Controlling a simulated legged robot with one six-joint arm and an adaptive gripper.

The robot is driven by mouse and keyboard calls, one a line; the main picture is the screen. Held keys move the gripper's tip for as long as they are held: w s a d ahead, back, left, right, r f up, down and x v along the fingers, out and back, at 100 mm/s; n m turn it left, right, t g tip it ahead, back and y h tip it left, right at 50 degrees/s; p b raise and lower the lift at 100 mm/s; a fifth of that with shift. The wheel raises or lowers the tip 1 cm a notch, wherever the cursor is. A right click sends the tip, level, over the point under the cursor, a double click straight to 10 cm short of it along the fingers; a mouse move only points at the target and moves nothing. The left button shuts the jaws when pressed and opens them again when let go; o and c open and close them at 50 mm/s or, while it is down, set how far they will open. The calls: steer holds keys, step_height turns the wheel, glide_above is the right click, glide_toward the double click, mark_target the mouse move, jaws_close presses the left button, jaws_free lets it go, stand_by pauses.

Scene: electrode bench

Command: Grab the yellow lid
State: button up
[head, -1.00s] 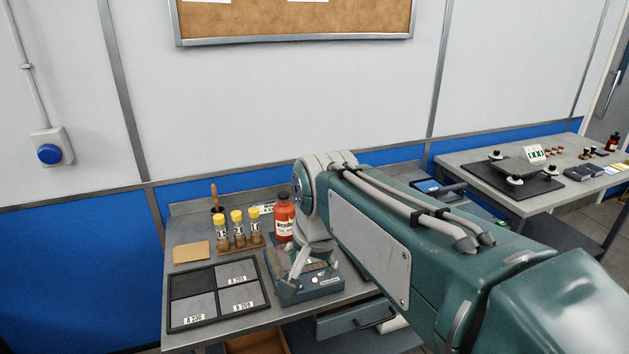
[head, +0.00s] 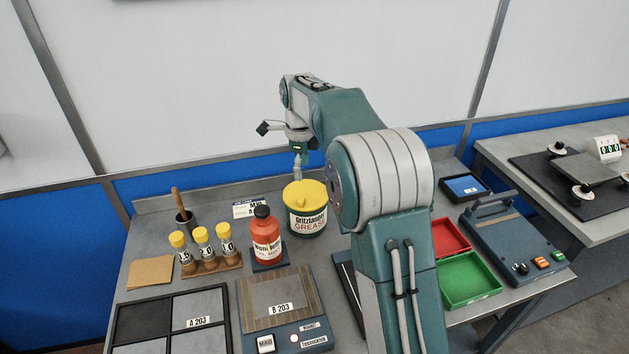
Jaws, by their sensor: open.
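The lid has a small raised knob on top. My gripper (head: 298,170) points down just above the back of the lid. It is small in the view, and I see nothing held in it. I cannot tell whether its tips touch the lid.
A red bottle (head: 266,238) stands left of the tub. Several yellow-capped vials (head: 202,247) stand in a wooden rack. Red (head: 450,238) and green (head: 468,279) trays lie right of my arm.

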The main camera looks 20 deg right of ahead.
glide_above(301, 199)
steer(key=f, duration=0.5)
steer(key=shift+s+a+f, duration=0.1)
steer(key=shift+s+a, duration=0.05)
steer(key=shift+a, duration=0.2)
steer(key=f, duration=0.2)
steer(key=d+f, duration=0.1)
steer(key=f, duration=0.2)
steer(key=shift+d, duration=0.1)
steer(key=shift+f, duration=0.35)
steer(key=shift+a+f, duration=0.2)
steer(key=shift+a, duration=0.25)
steer(key=shift+d, duration=0.25)
jaws_close()
